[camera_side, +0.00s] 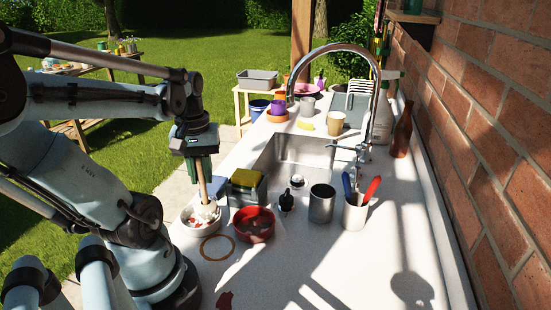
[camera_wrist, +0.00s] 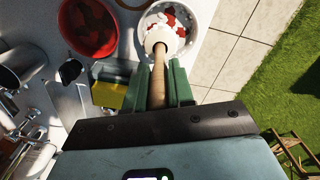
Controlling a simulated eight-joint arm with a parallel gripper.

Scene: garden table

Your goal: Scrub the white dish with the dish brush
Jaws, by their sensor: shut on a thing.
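My gripper (camera_side: 203,172) is shut on the wooden handle of the dish brush (camera_side: 203,190), which points down nearly upright. The brush's pale bristle head (camera_wrist: 162,38) is down in the white dish (camera_side: 201,231), near its edge. Whether the bristles press on the bottom cannot be seen. The dish also shows at the top of the wrist view (camera_wrist: 212,14). Red patches lie inside it, beside the brush head. The green fingers (camera_wrist: 163,85) sit on both sides of the handle. The brush head hides part of the dish.
A red bowl (camera_side: 253,224) stands right of the dish, and a yellow sponge (camera_side: 246,178) sits on a box behind. A brown ring (camera_side: 217,247) lies in front. A steel cup (camera_side: 321,205), utensil holder (camera_side: 356,214) and sink (camera_side: 303,153) are further right. The front counter is mostly clear.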

